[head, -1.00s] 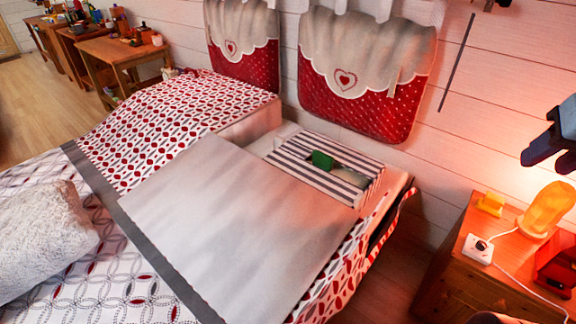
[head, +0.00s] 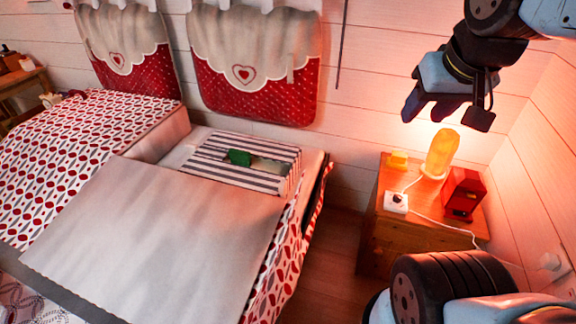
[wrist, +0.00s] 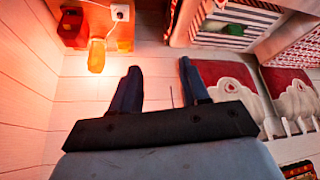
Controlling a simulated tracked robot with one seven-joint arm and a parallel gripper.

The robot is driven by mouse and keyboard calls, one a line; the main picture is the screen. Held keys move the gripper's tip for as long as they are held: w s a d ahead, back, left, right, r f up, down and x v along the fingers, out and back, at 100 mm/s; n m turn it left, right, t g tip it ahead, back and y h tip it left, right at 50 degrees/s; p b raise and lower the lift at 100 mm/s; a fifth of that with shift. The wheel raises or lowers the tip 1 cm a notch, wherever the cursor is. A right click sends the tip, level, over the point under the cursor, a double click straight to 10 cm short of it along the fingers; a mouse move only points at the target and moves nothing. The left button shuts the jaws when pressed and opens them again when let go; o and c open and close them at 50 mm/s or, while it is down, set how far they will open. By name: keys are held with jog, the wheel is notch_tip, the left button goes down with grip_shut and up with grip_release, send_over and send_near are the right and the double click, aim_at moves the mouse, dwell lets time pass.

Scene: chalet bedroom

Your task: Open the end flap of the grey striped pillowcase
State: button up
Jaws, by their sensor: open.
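The grey striped pillowcase (head: 216,167) lies flat at the head of the bed, near the wall. A green thing (head: 240,157) shows at a pale gap in its striped top; I cannot tell how its end flap lies. The pillowcase also shows in the wrist view (wrist: 262,14), at the top right and upside down, with the green thing on it. My gripper (head: 436,112) is up in the air at the right, above the nightstand side and well apart from the pillowcase. In the wrist view its two fingers (wrist: 157,80) are spread with nothing between them.
A wooden nightstand (head: 375,235) right of the bed holds a glowing yellow lamp (head: 440,153), a red box (head: 463,192), a white socket block (head: 396,203) and a cable. Red and grey hangings (head: 252,95) hang on the wall behind the bed. A grey folded-back cover (head: 150,240) lies before the pillowcase.

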jog(key=shift+o, duration=1.4)
jog(key=shift+w+a+r, duration=0.1)
jog(key=shift+w, duration=0.3)
jog(key=shift+o, duration=0.9)
jog(key=w+a+f+n+g, duration=0.1)
jog(key=w+a+n+g, duration=0.1)
jog(key=w, duration=1)
jog(key=shift+w+a+f+n+h, duration=0.2)
jog(key=shift+a+f+n+h, duration=0.1)
jog(key=shift+a+n, duration=0.65)
jog(key=n+g+h, duration=0.4)
jog(key=n+g, duration=0.1)
jog(key=n, duration=0.5)
send_over(282, 182)
jog(key=w+a, duration=0.1)
jog(key=a, duration=0.3)
notch_tip(282, 182, down, 37)
jog(key=x, duration=1.3)
jog(key=shift+a+f, duration=0.1)
grip_shut()
